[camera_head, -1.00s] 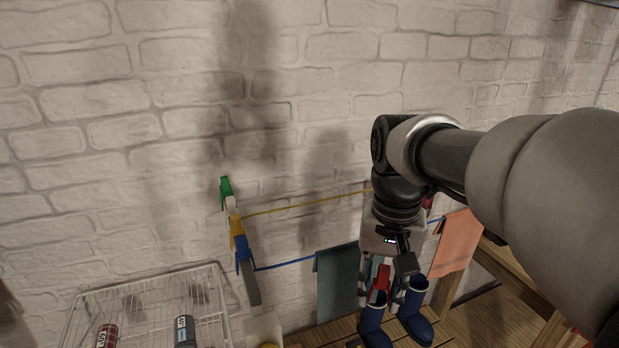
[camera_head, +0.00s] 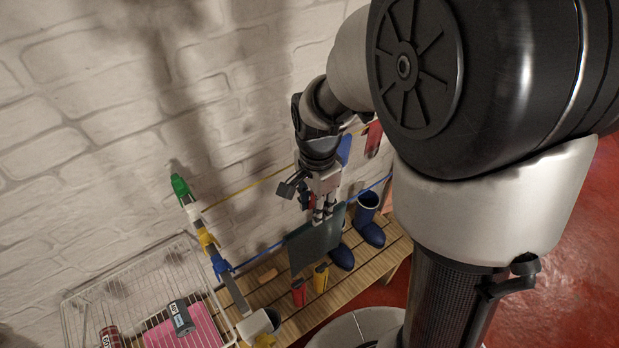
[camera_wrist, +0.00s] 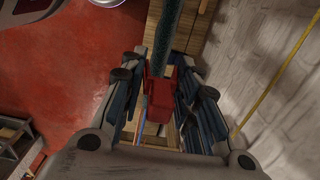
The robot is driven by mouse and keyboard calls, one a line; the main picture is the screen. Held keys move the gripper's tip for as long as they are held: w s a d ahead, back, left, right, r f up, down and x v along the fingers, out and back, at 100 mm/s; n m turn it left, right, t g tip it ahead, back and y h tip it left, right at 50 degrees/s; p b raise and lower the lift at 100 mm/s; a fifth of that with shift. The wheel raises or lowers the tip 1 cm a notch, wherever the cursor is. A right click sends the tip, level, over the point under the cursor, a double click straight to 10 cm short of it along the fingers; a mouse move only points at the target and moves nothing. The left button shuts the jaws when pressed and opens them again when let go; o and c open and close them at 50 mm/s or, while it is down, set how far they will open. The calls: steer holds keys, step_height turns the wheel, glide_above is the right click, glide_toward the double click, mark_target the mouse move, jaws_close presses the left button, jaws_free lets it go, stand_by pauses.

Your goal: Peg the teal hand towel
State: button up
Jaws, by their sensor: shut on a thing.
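The teal hand towel (camera_head: 313,246) hangs over the blue line (camera_head: 262,254) in the head view. My gripper (camera_head: 322,214) is at the towel's upper right part, at the line. In the wrist view my gripper (camera_wrist: 164,92) is shut on a red peg (camera_wrist: 158,102). The towel also shows there nearly edge-on (camera_wrist: 173,40), directly beyond the peg and lined up with it. I cannot tell whether the peg's jaws are around the towel edge or only close to it. The gripper hides most of the held peg in the head view.
Below, a slatted wooden bench (camera_head: 262,298) holds blue boots (camera_head: 368,222), another red peg (camera_head: 299,291) and a yellow peg (camera_head: 320,277). A wire basket (camera_head: 92,296) stands at left. A yellow line (camera_head: 240,190) runs above the blue one, near the white brick wall (camera_head: 90,120).

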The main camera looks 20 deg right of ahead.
steer(key=shift+s+f+b, duration=0.15)
steer(key=shift+f+b, duration=0.3)
steer(key=shift+f, duration=0.05)
steer(key=shift+f+b, duration=1.8)
steer(key=shift+f, duration=0.5)
steer(key=o, duration=0.9)
